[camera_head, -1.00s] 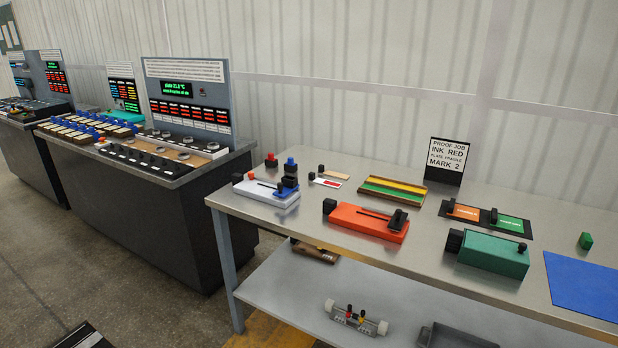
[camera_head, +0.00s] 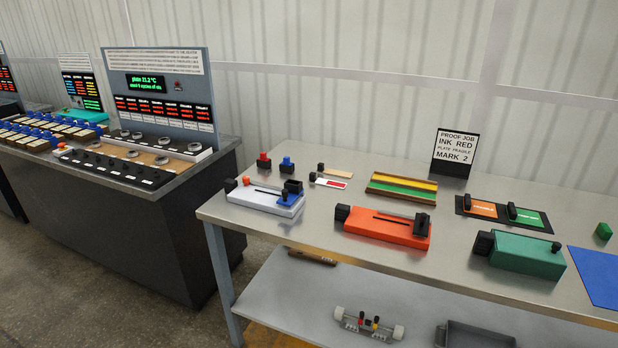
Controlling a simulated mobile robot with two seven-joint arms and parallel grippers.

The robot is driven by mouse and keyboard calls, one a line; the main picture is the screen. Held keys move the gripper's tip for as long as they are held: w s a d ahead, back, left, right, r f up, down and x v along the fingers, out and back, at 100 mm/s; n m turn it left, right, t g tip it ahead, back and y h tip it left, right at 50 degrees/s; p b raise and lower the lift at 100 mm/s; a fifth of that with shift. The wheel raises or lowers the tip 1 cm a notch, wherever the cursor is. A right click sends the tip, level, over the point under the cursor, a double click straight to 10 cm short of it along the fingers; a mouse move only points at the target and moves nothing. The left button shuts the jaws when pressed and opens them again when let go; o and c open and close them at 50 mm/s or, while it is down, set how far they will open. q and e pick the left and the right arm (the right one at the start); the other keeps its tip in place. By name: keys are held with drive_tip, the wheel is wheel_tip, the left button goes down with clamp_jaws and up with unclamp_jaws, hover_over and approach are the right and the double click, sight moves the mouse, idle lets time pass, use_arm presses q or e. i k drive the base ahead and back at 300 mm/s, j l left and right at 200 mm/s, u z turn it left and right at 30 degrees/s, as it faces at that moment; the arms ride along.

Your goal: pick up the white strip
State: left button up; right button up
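A white strip (camera_head: 329,182) with a red patch and a small dark knob at its left end lies flat on the steel table (camera_head: 300,226), towards the back left. A tan strip (camera_head: 337,174) with a dark knob lies just behind it. A white device (camera_head: 265,203) with a blue slider stands to its left and in front. An orange-red device (camera_head: 385,229) stands to its right and in front. Neither of my grippers is in view.
A red-knobbed stamp (camera_head: 264,161) and a blue-knobbed one (camera_head: 286,163) stand left of the strips. A yellow-and-green tray (camera_head: 402,187), a sign (camera_head: 455,150) and a green device (camera_head: 520,256) stand to the right. A control console (camera_head: 160,92) is at left.

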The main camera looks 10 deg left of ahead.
sight(313, 179)
drive_tip(key=i+j, duration=0.15)
drive_tip(key=j, duration=0.2)
drive_tip(key=i+j, duration=0.1)
drive_tip(key=j, duration=0.3)
drive_tip(key=i+j, duration=0.15)
drive_tip(key=j, duration=0.2)
drive_tip(key=i+j, duration=0.15)
drive_tip(key=j, duration=0.2)
drive_tip(key=i+j, duration=0.1)
drive_tip(key=j, duration=0.25)
drive_tip(key=u, duration=0.05)
